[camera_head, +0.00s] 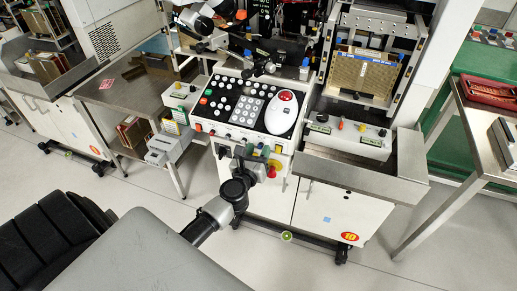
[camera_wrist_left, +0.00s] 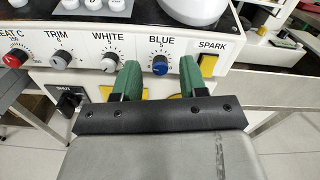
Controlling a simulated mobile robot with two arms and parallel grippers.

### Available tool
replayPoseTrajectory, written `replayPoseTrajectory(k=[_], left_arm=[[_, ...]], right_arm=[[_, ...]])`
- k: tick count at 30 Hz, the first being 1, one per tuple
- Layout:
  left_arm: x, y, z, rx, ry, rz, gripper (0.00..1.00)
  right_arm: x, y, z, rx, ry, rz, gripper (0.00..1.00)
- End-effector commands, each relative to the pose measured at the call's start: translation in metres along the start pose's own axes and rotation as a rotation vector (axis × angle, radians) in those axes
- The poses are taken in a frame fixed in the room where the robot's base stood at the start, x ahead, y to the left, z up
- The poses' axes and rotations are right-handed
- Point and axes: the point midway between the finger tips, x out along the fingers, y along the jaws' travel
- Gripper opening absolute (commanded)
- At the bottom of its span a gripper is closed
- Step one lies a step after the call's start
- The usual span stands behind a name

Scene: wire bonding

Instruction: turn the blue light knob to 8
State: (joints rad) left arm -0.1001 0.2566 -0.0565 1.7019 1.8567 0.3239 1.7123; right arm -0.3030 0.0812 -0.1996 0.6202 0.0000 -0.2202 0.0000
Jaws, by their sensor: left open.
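The blue knob (camera_wrist_left: 160,65) is on the white front panel (camera_wrist_left: 225,84) in the left wrist view, under the label BLUE with a 5 above it. Its exact pointer setting is too small to read. My left gripper (camera_wrist_left: 160,78) has two green fingers spread apart, one to the left of the blue knob and one to the right. The gap between them is empty at the near side, and I cannot tell whether either finger touches the knob. In the head view my left gripper (camera_head: 258,152) is at the front of the console (camera_head: 236,132); the knob cannot be made out there. My right gripper is not in view.
A white knob (camera_wrist_left: 109,62), a trim knob (camera_wrist_left: 62,58) and a red knob (camera_wrist_left: 15,58) sit left of the blue one. A yellow spark switch (camera_wrist_left: 208,65) is close on its right. A red button (camera_head: 273,168) is below the console.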

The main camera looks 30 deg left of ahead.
Motion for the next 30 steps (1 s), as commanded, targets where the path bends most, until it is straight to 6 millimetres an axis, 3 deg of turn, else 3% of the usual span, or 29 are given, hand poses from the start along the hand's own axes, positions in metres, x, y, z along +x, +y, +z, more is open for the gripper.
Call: replayPoseTrajectory(k=[11, 19, 30], left_arm=[[0.0058, -0.0001, -0.0001, 0.000, 0.000, 0.000, 0.41], [0.0056, -0.0001, -0.0001, 0.000, 0.000, 0.000, 0.00], [0.0054, -0.0003, 0.0003, 0.046, 0.002, 0.000, 0.00]], right_arm=[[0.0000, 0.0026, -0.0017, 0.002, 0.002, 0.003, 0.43], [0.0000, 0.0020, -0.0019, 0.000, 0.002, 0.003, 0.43], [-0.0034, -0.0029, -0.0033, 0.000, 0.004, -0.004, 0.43]])
